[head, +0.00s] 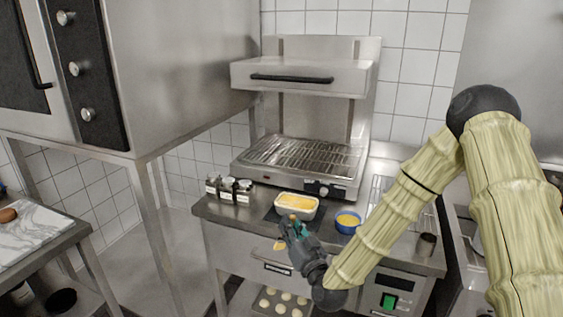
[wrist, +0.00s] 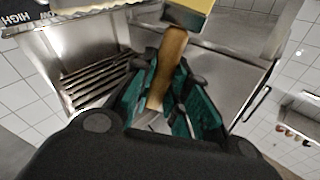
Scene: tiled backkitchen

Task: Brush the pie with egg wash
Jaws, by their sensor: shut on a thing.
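My gripper (head: 289,229) is shut on a brush with a wooden handle (wrist: 168,70). In the wrist view, the teal fingers (wrist: 170,78) close around the handle, and the yellowish brush head (wrist: 190,14) is cut off at the top edge. In the head view, a small yellowish part (head: 279,245) shows below the fingers, against the counter front. The pie (head: 297,202) is pale yellow in a white rectangular dish, just behind my gripper. A blue bowl (head: 348,229) with yellow egg wash (head: 348,218) stands right of the dish.
Several small jars (head: 228,189) stand at the counter's left. A steel grill (head: 300,157) rises behind the dish. A metal cup (head: 426,245) stands at the right. A tray with several pale rounds (head: 283,303) is below. A marble board (head: 27,236) lies far left.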

